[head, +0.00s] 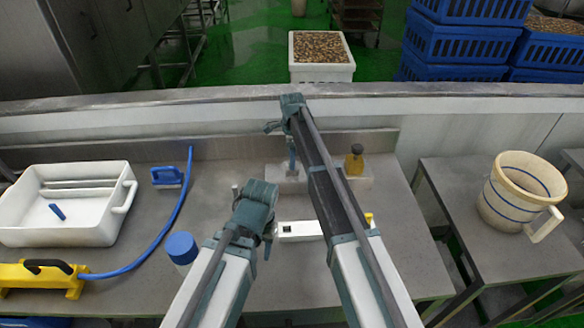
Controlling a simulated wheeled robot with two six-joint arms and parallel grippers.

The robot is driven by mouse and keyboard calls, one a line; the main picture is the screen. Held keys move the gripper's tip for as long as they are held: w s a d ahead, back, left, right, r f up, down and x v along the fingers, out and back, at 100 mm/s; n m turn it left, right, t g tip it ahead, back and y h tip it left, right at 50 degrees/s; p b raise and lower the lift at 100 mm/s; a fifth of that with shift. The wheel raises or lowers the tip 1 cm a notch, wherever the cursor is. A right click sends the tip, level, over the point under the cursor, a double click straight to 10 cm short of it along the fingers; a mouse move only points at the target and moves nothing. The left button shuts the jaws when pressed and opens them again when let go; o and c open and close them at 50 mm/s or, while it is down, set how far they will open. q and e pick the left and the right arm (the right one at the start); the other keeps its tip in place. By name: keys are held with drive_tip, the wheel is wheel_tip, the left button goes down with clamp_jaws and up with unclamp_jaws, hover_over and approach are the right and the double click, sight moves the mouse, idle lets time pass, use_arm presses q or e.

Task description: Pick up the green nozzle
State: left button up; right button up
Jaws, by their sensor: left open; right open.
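I cannot make out a green nozzle for certain in the head view; my arms cover part of the worktop. My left gripper (257,205) is over the middle of the grey worktop (150,225), left of a small white block (299,231). My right gripper (291,112) is farther away, in front of the worktop's back ledge. Both are open, and I see nothing held in either. Their fingertips are partly hidden by my wrists.
A white tray (128,172) with a blue item (57,211) stands left. A yellow tool (45,278) joins a blue hose (160,236). A bucket (515,195) is right.

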drive_tip(key=shift+r, duration=0.1)
clamp_jaws()
drive_tip(key=shift+r, duration=0.1)
idle(0.4)
wheel_tip(320, 180, up, 3)
drive_tip(key=p, duration=0.3)
drive_tip(key=shift+r+p, duration=0.35)
drive_tip(key=shift+p, duration=0.15)
drive_tip(key=s+a+r+p, duration=0.1)
drive_tip(key=s, duration=1.5)
